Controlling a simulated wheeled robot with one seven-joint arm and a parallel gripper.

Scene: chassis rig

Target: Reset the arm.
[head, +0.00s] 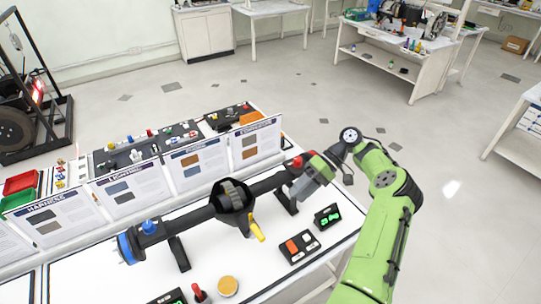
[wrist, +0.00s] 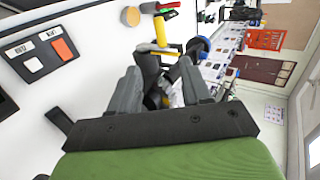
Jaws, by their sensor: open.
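My gripper (head: 303,185) is at the right end of a black axle assembly (head: 205,212), which lies across the white workbench (head: 235,262). In the wrist view my gripper (wrist: 159,72) has its two grey fingers apart. Dark axle parts and a yellow-handled piece show beyond and between the fingers. I cannot tell whether the fingers touch the axle. My green arm comes in from the lower right and bends down to the gripper. The axle has a blue cap on its left, a red cap (head: 297,162) near my gripper and a round open housing in its middle.
A dark tray with orange and white blocks (head: 300,246), a small box with green lights (head: 327,216), an orange disc (head: 228,286) and a red-handled tool (head: 199,293) lie on the near bench. Upright information panels (head: 255,145) stand behind the axle. Open floor lies right of the bench.

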